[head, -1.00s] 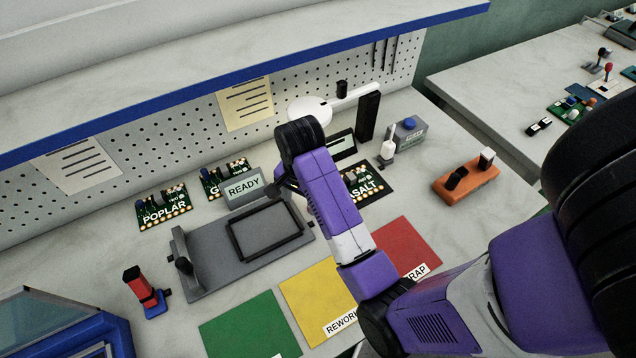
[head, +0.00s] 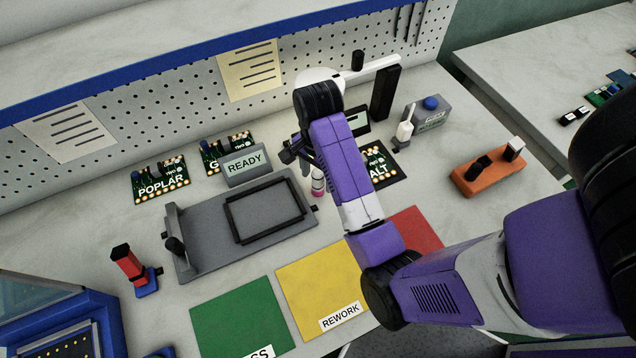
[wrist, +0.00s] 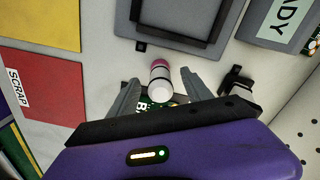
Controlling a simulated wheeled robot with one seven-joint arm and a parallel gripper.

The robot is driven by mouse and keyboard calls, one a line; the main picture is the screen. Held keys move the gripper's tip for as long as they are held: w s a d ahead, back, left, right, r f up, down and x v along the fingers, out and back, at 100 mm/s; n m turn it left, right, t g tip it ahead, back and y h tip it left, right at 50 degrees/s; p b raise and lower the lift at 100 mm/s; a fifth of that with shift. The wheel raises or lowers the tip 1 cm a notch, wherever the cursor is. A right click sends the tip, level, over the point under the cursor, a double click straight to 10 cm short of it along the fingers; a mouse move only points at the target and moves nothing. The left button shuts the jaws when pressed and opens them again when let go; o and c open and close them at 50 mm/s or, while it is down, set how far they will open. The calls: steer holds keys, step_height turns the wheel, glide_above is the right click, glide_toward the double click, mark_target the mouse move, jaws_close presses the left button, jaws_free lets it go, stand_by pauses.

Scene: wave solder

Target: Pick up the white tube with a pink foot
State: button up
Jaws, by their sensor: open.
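The white tube with a pink foot (wrist: 160,82) stands on the bench between the grey fixture and the dark board. In the wrist view its white top faces me and its pink end points away. It also shows in the head view (head: 318,184), partly hidden by my arm. My gripper (wrist: 160,78) is open, with one finger on each side of the tube in the wrist view. I see no contact, and the height of the fingers over the tube is hard to tell. In the head view my gripper (head: 292,152) is partly hidden behind my wrist.
The grey fixture (head: 205,255) and READY sign (head: 246,165) are left of the tube. A dark board (head: 385,173) lies right, partly under my arm. A white bottle (head: 404,133) and orange holder (head: 487,178) are farther right. Yellow (head: 310,290) and red mats (head: 417,228) lie in front.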

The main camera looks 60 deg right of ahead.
mark_target(317, 185)
step_height(317, 185, down, 4)
steer(key=shift+f+b, duration=0.15)
steer(key=shift+b, duration=0.75)
steer(key=shift+c, duration=0.2)
jaws_close()
